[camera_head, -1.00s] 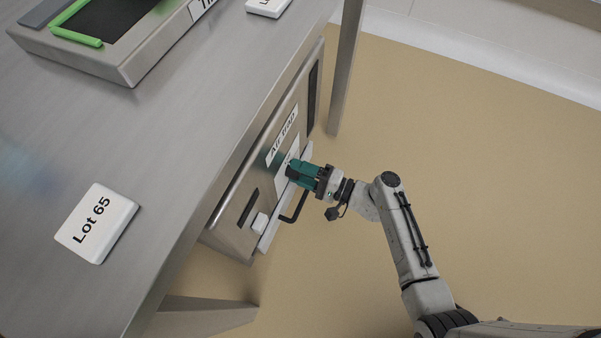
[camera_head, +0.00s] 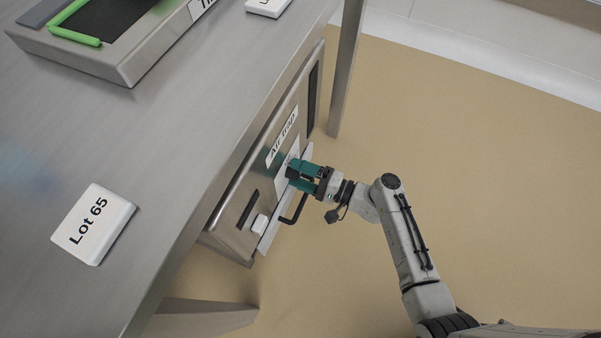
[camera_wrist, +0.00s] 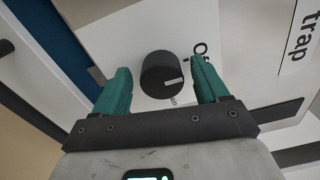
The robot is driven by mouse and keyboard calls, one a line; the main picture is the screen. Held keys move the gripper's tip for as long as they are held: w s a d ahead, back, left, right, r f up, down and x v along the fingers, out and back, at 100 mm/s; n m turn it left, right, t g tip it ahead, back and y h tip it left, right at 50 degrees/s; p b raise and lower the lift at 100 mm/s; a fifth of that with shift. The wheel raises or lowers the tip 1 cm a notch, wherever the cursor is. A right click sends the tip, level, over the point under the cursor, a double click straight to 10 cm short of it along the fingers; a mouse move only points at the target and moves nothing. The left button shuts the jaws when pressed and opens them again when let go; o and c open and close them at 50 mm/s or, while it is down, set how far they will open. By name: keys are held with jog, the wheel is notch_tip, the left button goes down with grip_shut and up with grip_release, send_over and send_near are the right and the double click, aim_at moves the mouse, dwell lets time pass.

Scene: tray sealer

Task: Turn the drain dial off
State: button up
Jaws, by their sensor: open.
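The drain dial (camera_wrist: 160,76) is a round black knob with a pale pointer mark. In the wrist view it sits on a white label plate, which carries partly hidden lettering beside the knob. My gripper (camera_wrist: 160,82) is open, with one teal finger on each side of the dial. I cannot tell whether either finger touches it.
A black handle (camera_head: 294,210) sticks out just below my gripper, and a white knob (camera_head: 259,223) is beside it. The steel table (camera_head: 150,140) overhangs the unit, with a table leg (camera_head: 347,70) behind. The tan floor on the right is clear.

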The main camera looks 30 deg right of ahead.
jog(key=p+v, duration=0.3)
jog(key=v, duration=0.7)
jog(key=shift+s+d, duration=0.25)
jog(key=shift+s, duration=0.1)
